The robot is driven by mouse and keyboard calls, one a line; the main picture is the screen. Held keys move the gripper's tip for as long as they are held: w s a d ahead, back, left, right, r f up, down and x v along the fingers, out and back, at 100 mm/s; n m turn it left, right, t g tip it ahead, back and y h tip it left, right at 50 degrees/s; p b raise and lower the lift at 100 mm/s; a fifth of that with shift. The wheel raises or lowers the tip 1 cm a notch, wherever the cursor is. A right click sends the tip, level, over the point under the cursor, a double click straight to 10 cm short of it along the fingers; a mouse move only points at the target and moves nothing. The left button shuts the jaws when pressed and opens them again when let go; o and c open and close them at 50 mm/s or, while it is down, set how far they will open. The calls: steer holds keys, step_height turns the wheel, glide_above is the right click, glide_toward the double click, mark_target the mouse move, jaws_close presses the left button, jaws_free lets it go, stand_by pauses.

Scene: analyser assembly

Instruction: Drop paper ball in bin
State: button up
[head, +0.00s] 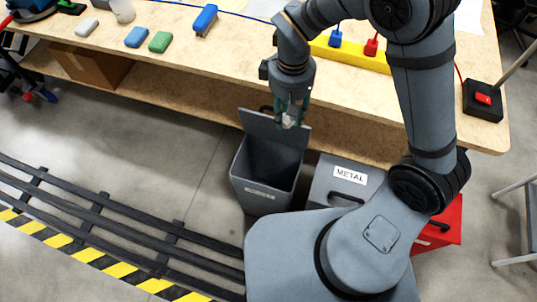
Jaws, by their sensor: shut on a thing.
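A small pale paper ball (289,122) is between the fingertips of my gripper (291,114), which is shut on it and points down. My gripper is above the back part of an open grey bin (265,197), in front of the raised lid (262,126). The ball looks clear of the bin's rim, but the exact height is hard to tell. The bin stands on the floor in front of the workbench. Its label is too small to read, and its bottom is in shadow.
A closed grey bin marked METAL (345,180) stands to the right, with a red container (440,228) beyond it. The wooden workbench (210,62) is behind, carrying blue and green blocks and a yellow strip (350,54). Dark floor rails (100,215) run at the lower left.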

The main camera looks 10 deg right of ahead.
steer(key=w+a+f+n+b, duration=0.1)
steer(key=f+b, duration=0.6)
steer(key=f, duration=0.7)
steer(key=w+a+f+n+b, duration=0.2)
steer(key=a+f+n+b, duration=0.2)
steer(key=f, duration=1)
steer(key=n+b, duration=0.1)
steer(key=b, duration=0.2)
steer(key=shift+a+f+b, duration=0.3)
steer(key=o, duration=0.8)
steer(key=shift+r, duration=0.15)
step_height(320, 180, up, 12)
steer(key=shift+f, duration=0.1)
